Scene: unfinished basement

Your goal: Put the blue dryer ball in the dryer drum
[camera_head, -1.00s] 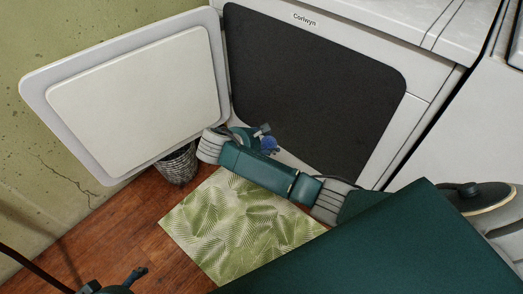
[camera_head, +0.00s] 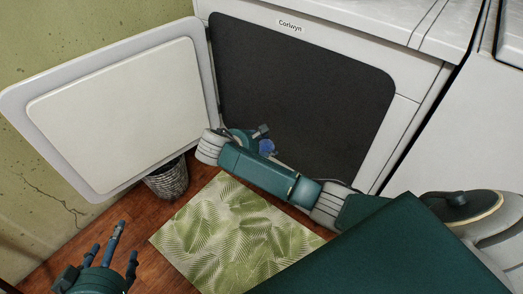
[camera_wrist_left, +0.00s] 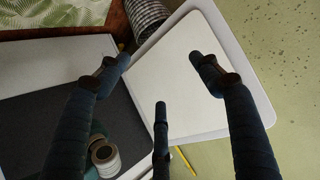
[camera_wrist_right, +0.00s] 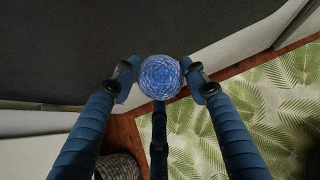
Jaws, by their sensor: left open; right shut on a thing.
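The blue dryer ball (camera_wrist_right: 160,77) is held between the fingers of my right gripper (camera_wrist_right: 158,85), as the right wrist view shows. In the head view the ball (camera_head: 267,147) and right gripper (camera_head: 262,140) are in front of the lower part of the dryer's dark opening (camera_head: 305,85); I cannot tell whether they are past its rim. The dryer door (camera_head: 115,115) stands open to the left. My left gripper (camera_head: 107,262) is open and empty at the lower left. In the left wrist view its spread fingers (camera_wrist_left: 165,85) are over the door.
A grey wicker basket (camera_head: 168,180) stands on the wood floor under the door. A green leaf-pattern mat (camera_head: 230,235) lies before the dryer. The wall (camera_head: 30,180) is at the left. A white appliance (camera_head: 455,130) stands at the right.

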